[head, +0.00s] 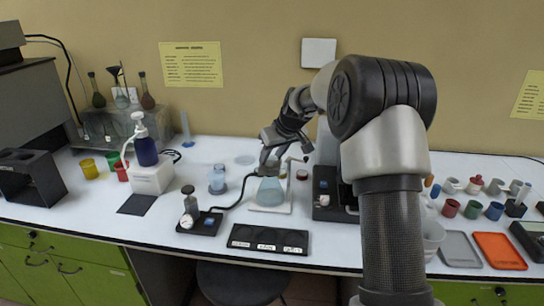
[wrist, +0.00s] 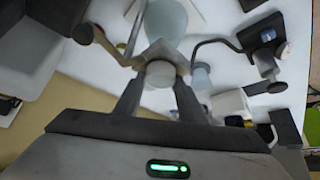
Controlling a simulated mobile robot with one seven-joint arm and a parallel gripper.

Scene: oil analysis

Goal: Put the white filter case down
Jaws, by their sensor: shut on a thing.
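My gripper (head: 270,163) hangs above the middle of the bench, over a pale blue flask (head: 269,193). In the wrist view its fingers (wrist: 159,88) are shut on the white filter case (wrist: 160,74), which shows as a round pale end between them. In the head view the case is mostly hidden by the gripper and hard to make out. The flask also shows beyond the fingers in the wrist view (wrist: 166,22). I cannot tell whether the case touches anything below it.
A white-based stand (head: 284,209) is at the flask. A small bottle on a black base (head: 209,225) and a beaker (head: 217,180) stand left. A black labelled tray (head: 268,241) lies in front. A black device (head: 322,205) stands right. Grey and orange trays (head: 499,251) lie far right.

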